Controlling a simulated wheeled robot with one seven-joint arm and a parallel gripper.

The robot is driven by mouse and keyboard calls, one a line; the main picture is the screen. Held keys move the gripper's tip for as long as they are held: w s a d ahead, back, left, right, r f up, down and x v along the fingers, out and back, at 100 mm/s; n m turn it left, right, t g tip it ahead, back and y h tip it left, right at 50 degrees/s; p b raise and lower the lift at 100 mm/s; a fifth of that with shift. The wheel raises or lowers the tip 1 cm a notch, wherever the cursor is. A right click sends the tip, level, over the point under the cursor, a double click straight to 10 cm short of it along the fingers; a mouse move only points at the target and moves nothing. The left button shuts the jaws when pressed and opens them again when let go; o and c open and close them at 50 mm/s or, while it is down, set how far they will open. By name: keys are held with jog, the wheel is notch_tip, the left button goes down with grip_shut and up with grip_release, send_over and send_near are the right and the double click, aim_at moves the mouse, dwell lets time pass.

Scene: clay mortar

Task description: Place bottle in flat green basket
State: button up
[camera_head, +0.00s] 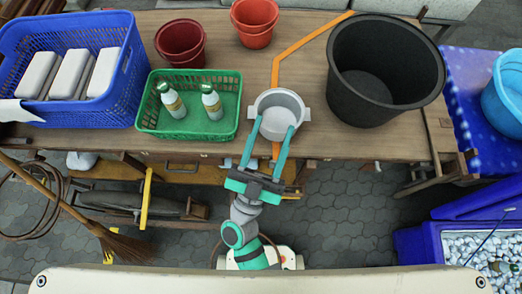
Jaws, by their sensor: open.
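The flat green basket (147,127) stands on the wooden table, left of the middle. Two pale green bottles with labels are in it: a left bottle (171,99) and a right bottle (211,101). Both look upright or slightly tilted. My gripper (273,127) is open and empty of any bottle. Its two teal fingers reach up over the front of a grey pot (279,99) with side handles, right of the basket. I cannot tell whether the fingers touch the pot. No bottle shows outside the basket.
A blue crate (122,88) with white blocks stands left of the basket. Dark red (181,42) and orange (255,22) pots stand behind. A large black bucket (385,65) is at the right. A bent orange strip (300,42) lies on the table. A broom (120,245) leans at the lower left.

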jog(key=s+a+f+n+g+y, duration=0.1)
jog(key=s+f+n+g+y, duration=0.1)
jog(key=s+f+g+y, duration=0.2)
jog(key=s+a+f+n+g+y, duration=0.1)
jog(key=s+f+n+g+y, duration=0.2)
jog(key=s+f, duration=0.7)
notch_tip(320, 180, down, 5)
jog(key=shift+f+n+g+y, duration=0.15)
jog(key=shift+n+g+y, duration=0.15)
jog(key=shift+g+y, duration=0.55)
jog(key=shift+a+t, duration=0.1)
jog(key=shift+t, duration=0.15)
jog(key=c, duration=0.3)
jog(key=shift+c, duration=0.4)
